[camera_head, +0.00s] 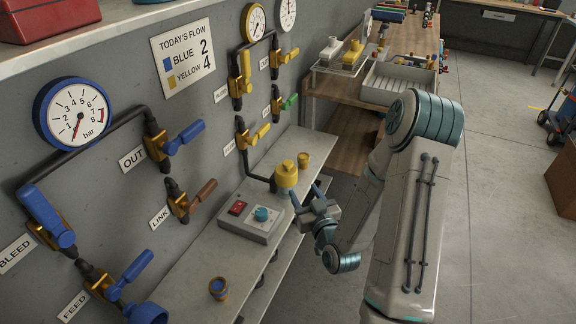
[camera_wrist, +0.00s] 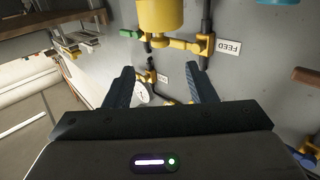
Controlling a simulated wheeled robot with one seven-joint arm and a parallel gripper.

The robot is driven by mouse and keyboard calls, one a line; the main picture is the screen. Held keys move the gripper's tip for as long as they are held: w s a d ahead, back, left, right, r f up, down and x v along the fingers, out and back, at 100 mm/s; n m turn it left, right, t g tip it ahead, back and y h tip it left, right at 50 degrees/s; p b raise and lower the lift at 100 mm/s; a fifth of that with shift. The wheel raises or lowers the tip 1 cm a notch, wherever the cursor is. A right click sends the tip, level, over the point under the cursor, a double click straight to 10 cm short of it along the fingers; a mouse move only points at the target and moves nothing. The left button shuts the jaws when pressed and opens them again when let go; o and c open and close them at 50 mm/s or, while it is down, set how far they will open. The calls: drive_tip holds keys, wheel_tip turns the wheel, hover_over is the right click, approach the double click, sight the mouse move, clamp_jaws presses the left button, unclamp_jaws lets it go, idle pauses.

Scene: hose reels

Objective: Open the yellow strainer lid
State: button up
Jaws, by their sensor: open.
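The yellow strainer (camera_head: 287,179) is an upright cylinder with a narrower knob on its lid, at the end of a dark pipe beside the wall shelf. It also shows in the wrist view (camera_wrist: 160,16), upside down and cut by the top edge, with its knob facing down in the picture. The lid appears seated on the body. My gripper (camera_head: 308,194) is open and empty, just right of and slightly below the strainer in the head view. Its two fingers (camera_wrist: 166,88) are apart with nothing between them, and no contact with the strainer shows.
A small yellow cup (camera_head: 303,160) stands behind the strainer. A grey control box (camera_head: 252,224) with a red switch and teal knob sits nearer on the shelf. Valves with yellow handles (camera_head: 264,131) line the wall. Open floor (camera_head: 500,220) lies right.

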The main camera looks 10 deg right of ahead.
sight(288, 162)
drive_tip(key=w+b, duration=0.1)
drive_tip(key=b, duration=0.3)
drive_tip(key=w+b, duration=0.1)
drive_tip(key=b, duration=0.2)
drive_tip(key=shift+w+a+f+b, duration=0.15)
drive_tip(key=shift+w+f+b, duration=0.05)
drive_tip(key=shift+b, duration=0.15)
drive_tip(key=shift+w+a+b, duration=0.1)
drive_tip(key=shift+w+b, duration=0.05)
drive_tip(key=shift+b, duration=0.75)
drive_tip(key=w, duration=0.3)
drive_tip(key=w+a+p, duration=0.1)
drive_tip(key=w, duration=0.7)
drive_tip(key=shift+a+r, duration=0.25)
drive_tip(key=shift+a, duration=0.1)
clamp_jaws()
